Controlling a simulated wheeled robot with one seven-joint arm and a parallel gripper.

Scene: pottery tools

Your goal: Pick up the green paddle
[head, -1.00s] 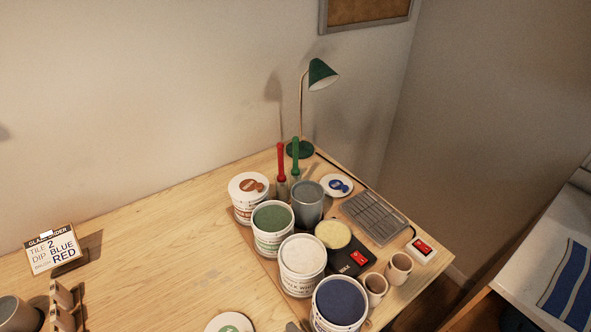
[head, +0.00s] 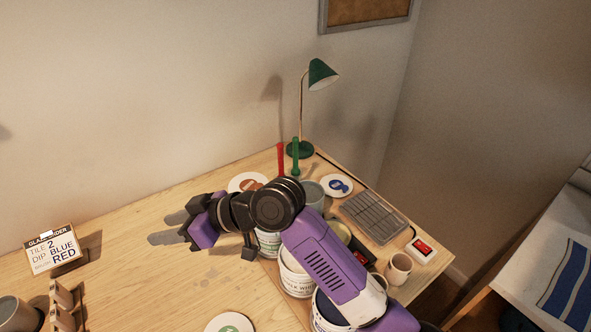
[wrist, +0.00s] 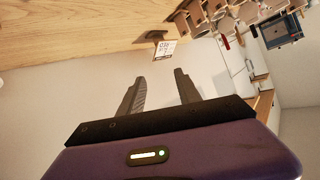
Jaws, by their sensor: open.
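My gripper (head: 160,229) is open and empty above the table, well to the left of the green paddle and pointing left. In the wrist view my gripper (wrist: 160,79) shows two spread fingers with nothing between them; the green paddle is not seen there.
My arm covers part of several glaze buckets, including a white one (head: 296,284). A green lamp (head: 321,75) stands behind the paddle. A grey grid tray (head: 374,217) and a cup (head: 398,268) lie right. A sign card (head: 53,249) stands left. The table's left middle is clear.

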